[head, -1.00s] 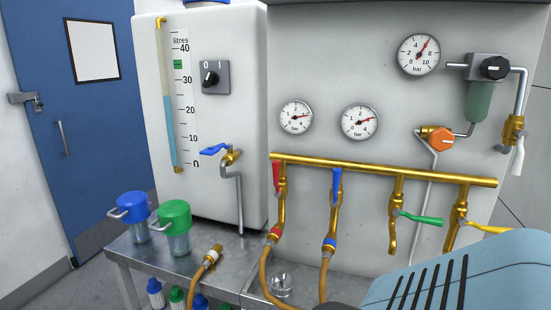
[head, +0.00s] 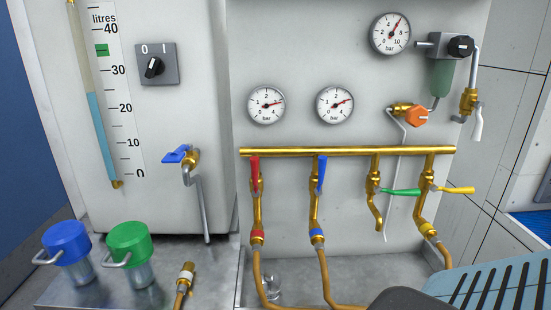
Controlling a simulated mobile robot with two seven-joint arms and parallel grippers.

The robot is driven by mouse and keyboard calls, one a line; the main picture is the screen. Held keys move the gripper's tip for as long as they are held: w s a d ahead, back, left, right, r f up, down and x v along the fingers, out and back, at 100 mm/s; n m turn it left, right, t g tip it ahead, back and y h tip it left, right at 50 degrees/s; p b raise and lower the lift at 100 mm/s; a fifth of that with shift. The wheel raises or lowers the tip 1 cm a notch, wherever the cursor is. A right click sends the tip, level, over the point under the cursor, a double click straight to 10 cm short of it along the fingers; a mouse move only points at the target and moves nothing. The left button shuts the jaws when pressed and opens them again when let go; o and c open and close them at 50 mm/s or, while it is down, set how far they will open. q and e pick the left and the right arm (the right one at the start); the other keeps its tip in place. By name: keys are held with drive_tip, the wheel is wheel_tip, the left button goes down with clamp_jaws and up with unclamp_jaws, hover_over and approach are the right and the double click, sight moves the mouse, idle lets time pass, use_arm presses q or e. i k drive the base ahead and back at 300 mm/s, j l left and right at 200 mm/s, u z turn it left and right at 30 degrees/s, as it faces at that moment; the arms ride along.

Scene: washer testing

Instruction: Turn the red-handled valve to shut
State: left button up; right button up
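The red-handled valve (head: 255,173) is on the leftmost of the brass pipes that drop from the horizontal brass manifold (head: 345,151). Its red lever stands upright, in line with its pipe. A red-banded brass fitting (head: 257,238) below it joins a tan hose. Neither of my grippers shows in the head view, and nothing touches the red lever.
Right of it are a blue lever (head: 321,174) in line with its pipe, and green (head: 402,192) and yellow (head: 458,190) levers crosswise. Blue-lidded (head: 66,244) and green-lidded (head: 130,245) jars stand lower left. A light blue slotted shape (head: 500,285), unidentified, is lower right.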

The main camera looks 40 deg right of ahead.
sight(254, 161)
drive_tip(key=i+j+z, duration=0.3)
drive_tip(key=j+z, duration=0.3)
drive_tip(key=i+j+z, duration=0.25)
drive_tip(key=j, duration=0.2)
drive_tip(key=k, duration=0.05)
